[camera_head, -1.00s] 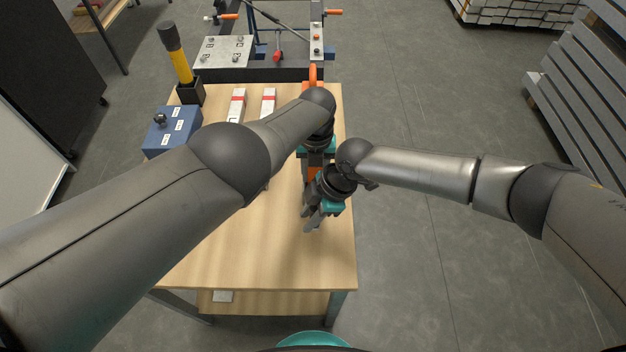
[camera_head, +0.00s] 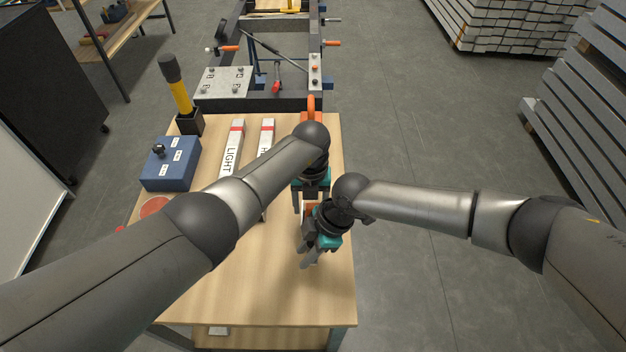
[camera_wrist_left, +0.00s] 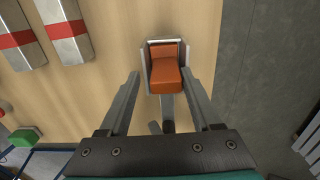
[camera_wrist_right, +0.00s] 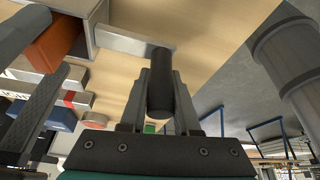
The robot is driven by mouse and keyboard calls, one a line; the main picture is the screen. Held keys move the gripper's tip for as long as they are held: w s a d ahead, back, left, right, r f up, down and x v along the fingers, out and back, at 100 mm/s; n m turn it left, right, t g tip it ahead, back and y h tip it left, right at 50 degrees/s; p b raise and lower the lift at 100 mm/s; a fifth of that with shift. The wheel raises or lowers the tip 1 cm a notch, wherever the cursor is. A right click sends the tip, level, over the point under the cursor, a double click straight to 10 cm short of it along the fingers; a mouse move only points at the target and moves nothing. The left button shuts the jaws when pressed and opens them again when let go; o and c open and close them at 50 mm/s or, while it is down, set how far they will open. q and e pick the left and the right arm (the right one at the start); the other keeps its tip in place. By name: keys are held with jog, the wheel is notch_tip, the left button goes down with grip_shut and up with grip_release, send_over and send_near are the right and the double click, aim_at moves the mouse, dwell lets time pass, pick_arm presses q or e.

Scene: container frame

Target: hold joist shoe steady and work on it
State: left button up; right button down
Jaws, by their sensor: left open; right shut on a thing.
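The joist shoe (camera_wrist_left: 151,58) is a grey metal bracket around an orange block (camera_wrist_left: 166,74). Both sit above the wooden table in the left wrist view. A light bar (camera_wrist_right: 125,41) runs from the shoe to a black round handle (camera_wrist_right: 160,95). My left gripper (camera_wrist_left: 163,74) is open, with one finger on each side of the shoe; contact is not clear. It also shows in the head view (camera_head: 303,205). There the arms mostly hide the shoe.
Two metal bars with red bands, one (camera_head: 232,150) marked LIGHT and another (camera_head: 266,135), lie on the table. A blue box (camera_head: 170,165) and a yellow-handled tool (camera_head: 180,95) stand at the left. A metal frame (camera_head: 270,103) lies beyond the table. The table front is clear.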

pick_arm(q)
notch_tip(320, 180, up, 8)
jog(key=shift+d+f, duration=0.1)
jog(key=shift+d, duration=0.05)
pick_arm(e)
jog(key=shift+s+d+f, duration=0.1)
jog(key=shift+d+f, duration=0.1)
jog(key=shift+f, duration=0.15)
pick_arm(q)
jog(key=shift+r, duration=0.6)
pick_arm(e)
jog(key=shift+d, duration=0.1)
jog(key=c, duration=1.1)
grip_release()
jog(key=o, duration=0.5)
jog(key=shift+r, duration=0.15)
jog(key=shift+o, duration=0.2)
jog(key=shift+w+a, duration=0.2)
jog(key=shift+r, duration=0.1)
